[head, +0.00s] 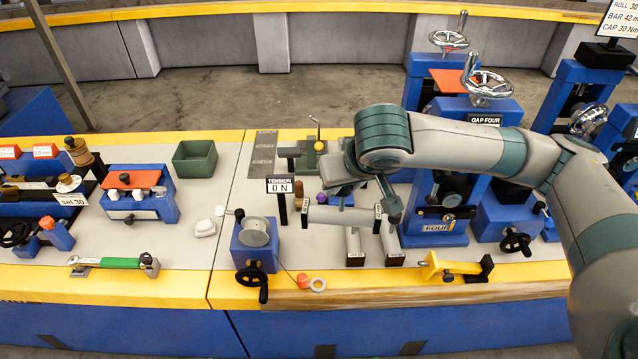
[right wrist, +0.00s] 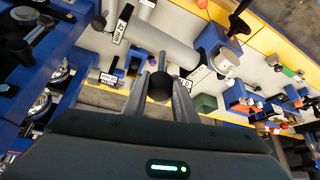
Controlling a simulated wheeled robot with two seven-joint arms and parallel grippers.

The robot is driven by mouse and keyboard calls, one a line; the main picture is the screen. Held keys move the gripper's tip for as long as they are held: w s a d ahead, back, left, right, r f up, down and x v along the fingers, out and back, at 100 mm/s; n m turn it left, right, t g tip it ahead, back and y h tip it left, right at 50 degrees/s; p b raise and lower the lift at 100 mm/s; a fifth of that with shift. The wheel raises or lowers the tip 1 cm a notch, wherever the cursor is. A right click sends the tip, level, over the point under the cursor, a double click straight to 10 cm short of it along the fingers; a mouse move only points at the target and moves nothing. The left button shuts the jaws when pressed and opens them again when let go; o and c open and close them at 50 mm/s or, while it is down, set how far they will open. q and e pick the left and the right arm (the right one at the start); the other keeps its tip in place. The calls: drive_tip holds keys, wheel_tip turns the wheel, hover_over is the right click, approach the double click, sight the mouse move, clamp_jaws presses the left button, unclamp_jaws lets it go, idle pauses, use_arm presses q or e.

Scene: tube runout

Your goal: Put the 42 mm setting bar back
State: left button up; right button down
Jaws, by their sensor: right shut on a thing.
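The 42 mm setting bar (head: 335,215) is a pale grey cylinder with a label at each end. It lies level across the picture in the head view. In the right wrist view the bar (right wrist: 172,42) shows beyond my fingers, one end label apparently reading 42 mm. My right gripper (head: 342,190) is directly above the bar. In the right wrist view the gripper (right wrist: 160,92) is shut on the bar's dark round knob on a short stem. The wrist partly hides the fingers in the head view. I cannot tell whether the bar touches anything below. My left gripper is out of view.
The ON sign (head: 280,186) and a crank reel (head: 254,235) stand left. The blue GAP FOUR stand (head: 480,111) is right. A yellow bracket (head: 435,266) lies in front.

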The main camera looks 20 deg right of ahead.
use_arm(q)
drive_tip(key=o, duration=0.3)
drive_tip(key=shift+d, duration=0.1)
use_arm(e)
drive_tip(key=shift+w+a+f+n+y+p, duration=0.1)
drive_tip(key=shift+w+f+n+y+p, duration=0.25)
drive_tip(key=shift+w+n, duration=0.3)
drive_tip(key=shift+w+f+n+y+p, duration=0.2)
drive_tip(key=shift+w+n+y+p, duration=0.15)
drive_tip(key=shift+w+n, duration=0.25)
use_arm(q)
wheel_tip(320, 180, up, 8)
drive_tip(key=p, duration=0.7)
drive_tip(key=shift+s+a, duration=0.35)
use_arm(e)
drive_tip(key=w+a+f+n+g+y, duration=0.1)
drive_tip(key=w+f+n+g+y, duration=0.3)
drive_tip(key=n, duration=1.2)
drive_tip(key=w+f+g, duration=0.2)
drive_tip(key=w+f, duration=0.2)
drive_tip(key=shift+w+f+n+g+y, duration=0.3)
drive_tip(key=shift+n, duration=0.05)
use_arm(q)
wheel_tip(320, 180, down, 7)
drive_tip(key=b, duration=0.7)
use_arm(e)
wheel_tip(320, 180, down, 10)
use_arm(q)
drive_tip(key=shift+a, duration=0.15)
